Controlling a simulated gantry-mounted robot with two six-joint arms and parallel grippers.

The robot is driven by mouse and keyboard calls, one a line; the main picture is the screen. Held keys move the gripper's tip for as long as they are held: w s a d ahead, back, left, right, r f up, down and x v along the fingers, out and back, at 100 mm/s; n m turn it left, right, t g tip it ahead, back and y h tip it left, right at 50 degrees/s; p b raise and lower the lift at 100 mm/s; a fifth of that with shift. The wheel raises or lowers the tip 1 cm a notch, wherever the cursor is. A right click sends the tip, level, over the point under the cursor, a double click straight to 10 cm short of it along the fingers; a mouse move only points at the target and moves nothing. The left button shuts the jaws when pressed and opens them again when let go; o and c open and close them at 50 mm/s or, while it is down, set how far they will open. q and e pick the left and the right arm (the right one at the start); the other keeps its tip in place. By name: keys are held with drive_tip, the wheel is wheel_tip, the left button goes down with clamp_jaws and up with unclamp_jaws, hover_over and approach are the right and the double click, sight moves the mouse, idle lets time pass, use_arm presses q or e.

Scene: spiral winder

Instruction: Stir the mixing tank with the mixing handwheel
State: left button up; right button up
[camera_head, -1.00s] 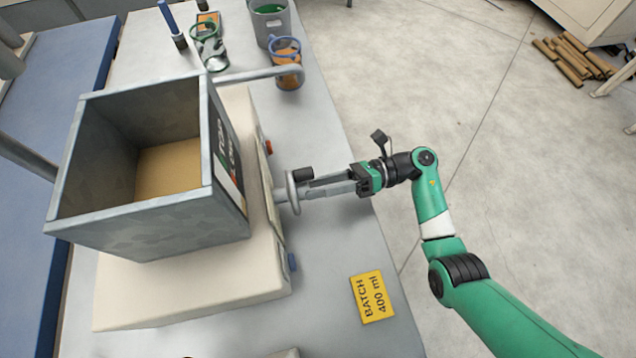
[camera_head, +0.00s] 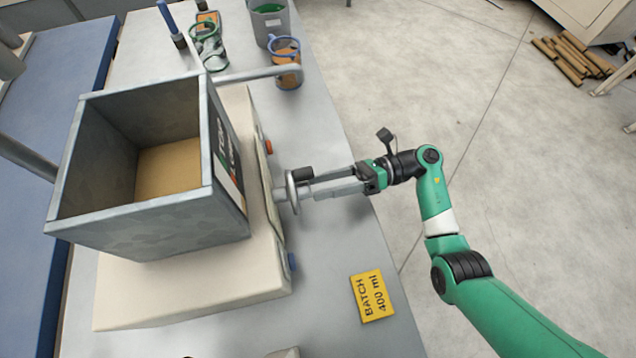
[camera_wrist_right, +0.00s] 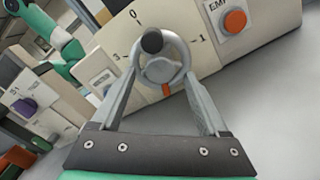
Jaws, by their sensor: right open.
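The mixing tank (camera_head: 150,205) is an open-topped grey metal box with a tan surface inside, on a cream base (camera_head: 190,280). The mixing handwheel (camera_head: 291,192) is a grey ring on the base's right side, with a dark knob (camera_head: 302,174). In the right wrist view the handwheel (camera_wrist_right: 178,75) faces me, its dark knob (camera_wrist_right: 152,41) at the upper left and numbers around it. My right gripper (camera_head: 305,190) is open, its two fingers at either side of the handwheel; I cannot tell whether they touch it. My left gripper is not in view.
A yellow "BATCH 400 ml" card (camera_head: 372,296) lies on the table (camera_head: 330,325). An orange button (camera_wrist_right: 236,21) is on the panel near the wheel. Several jugs stand at the back, including an orange-filled one (camera_head: 287,72). A grey pipe (camera_head: 262,74) reaches over the table.

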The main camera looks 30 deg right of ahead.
drive_tip(key=v, duration=1)
drive_tip(key=shift+d+r, duration=0.1)
drive_tip(key=shift+d, duration=0.1)
idle(0.7)
